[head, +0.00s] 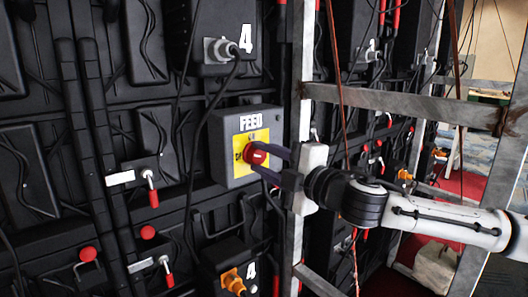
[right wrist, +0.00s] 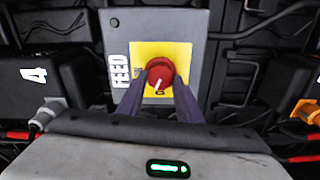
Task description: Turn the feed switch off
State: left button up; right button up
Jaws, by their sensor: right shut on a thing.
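The feed switch is a grey box (head: 225,135) marked FEED, with a yellow plate (head: 239,144) and a round red knob (head: 254,153). It is on the back of the video wall, near the middle of the head view. My right gripper (head: 268,160) reaches it from the right, with its dark fingers on either side of the knob. In the right wrist view the red knob (right wrist: 160,76) sits between the two fingertips, and a white mark on it points towards the bottom of that picture. The finger tips hide part of the plate's lettering. My left gripper is out of view.
Black panels with cables and red-tipped levers (head: 151,188) surround the box. A grey metal upright (head: 300,60) and crossbar (head: 400,101) stand to the right, close to my right arm. An orange connector (head: 233,281) is below the box.

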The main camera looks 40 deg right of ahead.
jog(key=shift+n+p, duration=0.4)
jog(key=shift+n, duration=0.5)
jog(key=shift+n+p, duration=0.4)
jog(key=shift+n, duration=0.4)
jog(key=shift+f+n, duration=0.1)
jog(key=shift+n, duration=0.4)
jog(key=o, duration=1)
jog(key=shift+o, duration=0.2)
jog(key=shift+s, duration=0.1)
